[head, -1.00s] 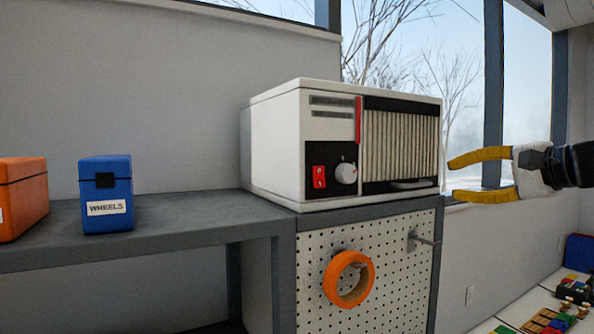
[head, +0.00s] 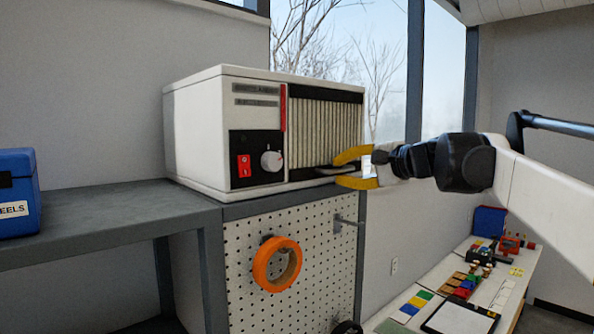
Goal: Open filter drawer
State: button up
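A white box-shaped air filter unit (head: 205,135) stands on the grey bench. Its front has a black-framed pleated filter drawer (head: 325,132) on the right, which sits flush in the housing. A small dark handle (head: 330,170) is at the drawer's lower edge. My gripper (head: 342,168) has yellow fingers, spread apart, one above and one below the level of the handle, at its right end. I cannot tell whether the fingers touch the handle. Part of the drawer's lower right corner is hidden behind the upper finger.
A red switch (head: 244,166) and a round knob (head: 271,161) are left of the drawer. An orange tape roll (head: 277,264) and a metal peg (head: 347,221) are on the pegboard (head: 240,255) below. A blue box (head: 18,180) sits at left. A low table with colored blocks (head: 465,285) is at right.

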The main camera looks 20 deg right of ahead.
jog(key=shift+w, duration=0.1)
grip_shut()
jog(key=v, duration=0.2)
jog(key=f+v, duration=0.1)
jog(key=v, duration=0.1)
jog(key=shift+c, duration=0.2)
grip_release()
jog(key=shift+s+d+r, duration=0.1)
jog(key=shift+s, duration=0.35)
jog(key=o, duration=0.5)
jog(key=shift+s, duration=0.15)
jog(key=shift+o, duration=0.5)
jog(key=shift+w, duration=0.3)
jog(key=v, duration=1.2)
